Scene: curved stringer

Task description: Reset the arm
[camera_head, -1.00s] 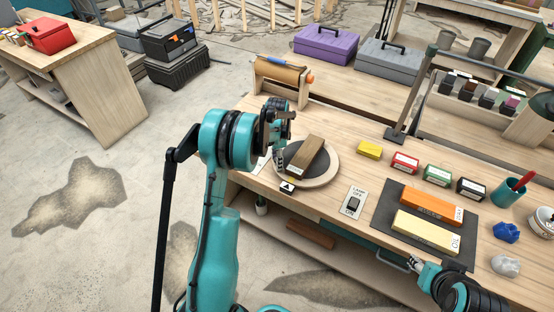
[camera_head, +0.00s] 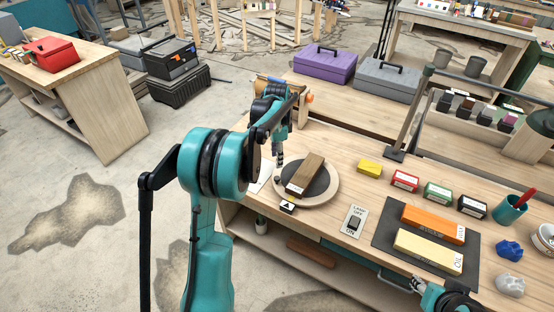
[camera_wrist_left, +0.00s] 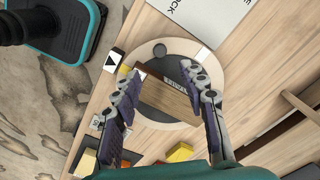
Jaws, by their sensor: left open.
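My left arm reaches in from the left, and its gripper (camera_head: 280,157) hangs above the left edge of a round turntable on the bench. In the left wrist view the left gripper (camera_wrist_left: 160,72) is open, its fingers spread, with nothing between the tips. A brown wooden block with a white label (camera_head: 305,174) lies on the dark middle of the round turntable (camera_head: 331,192). The block also shows below the fingers in the left wrist view (camera_wrist_left: 168,97). My right gripper (camera_head: 417,284) is small at the bottom right, near the front bench edge; its jaws are unclear.
A lamp switch plate (camera_head: 354,221) and a dark mat (camera_head: 383,240) with orange (camera_head: 433,223) and cream (camera_head: 427,251) blocks lie to the right. Several small coloured boxes stand behind them. A paper roll holder stands behind my left gripper. A lamp post (camera_head: 412,110) rises at the back.

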